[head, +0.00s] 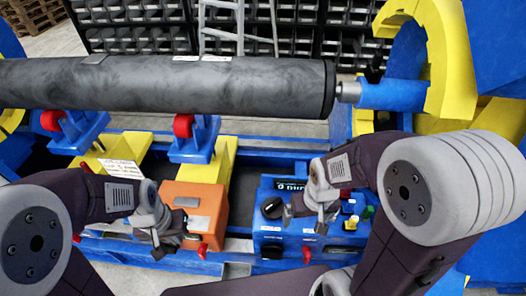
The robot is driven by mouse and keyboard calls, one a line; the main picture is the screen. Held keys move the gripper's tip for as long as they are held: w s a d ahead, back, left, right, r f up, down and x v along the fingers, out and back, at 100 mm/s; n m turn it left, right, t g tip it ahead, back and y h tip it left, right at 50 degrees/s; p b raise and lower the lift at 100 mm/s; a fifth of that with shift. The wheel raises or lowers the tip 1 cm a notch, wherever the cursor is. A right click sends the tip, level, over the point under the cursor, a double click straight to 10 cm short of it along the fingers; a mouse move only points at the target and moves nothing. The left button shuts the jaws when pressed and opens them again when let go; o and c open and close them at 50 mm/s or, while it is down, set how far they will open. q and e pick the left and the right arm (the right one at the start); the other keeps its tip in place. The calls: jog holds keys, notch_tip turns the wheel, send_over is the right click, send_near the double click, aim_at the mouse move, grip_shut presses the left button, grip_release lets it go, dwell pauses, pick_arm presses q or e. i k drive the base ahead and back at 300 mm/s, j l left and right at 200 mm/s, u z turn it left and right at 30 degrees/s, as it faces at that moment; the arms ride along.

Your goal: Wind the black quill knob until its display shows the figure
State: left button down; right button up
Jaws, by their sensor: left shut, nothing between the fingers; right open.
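A black knob (272,208) with a light pointer mark sits on the front of a blue control box (268,236). A small dark display (290,185) with pale characters is above and right of the knob. Its right end is hidden by my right arm, and the figure is too small to read. My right gripper (320,222) is open in front of the box, to the right of the knob and apart from it in the picture. My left gripper (160,246) is shut and empty, in front of an orange box, well left of the knob.
A long dark cylinder (180,85) lies on red rollers (183,126) across the back, facing a blue quill (392,94) at right. An orange box (204,208) stands left of the control box. Small yellow and green buttons (352,222) sit right of my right gripper.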

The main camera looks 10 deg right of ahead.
aim_at(272, 208)
jog(key=z, duration=0.75)
jog(key=l+u, duration=0.25)
jog(key=l, duration=0.4)
jog(key=l+u, duration=0.3)
jog(key=l, duration=0.35)
jog(key=k+l+u, duration=0.25)
jog(key=l, duration=0.35)
jog(key=i+u, duration=0.1)
jog(key=u, duration=1.25)
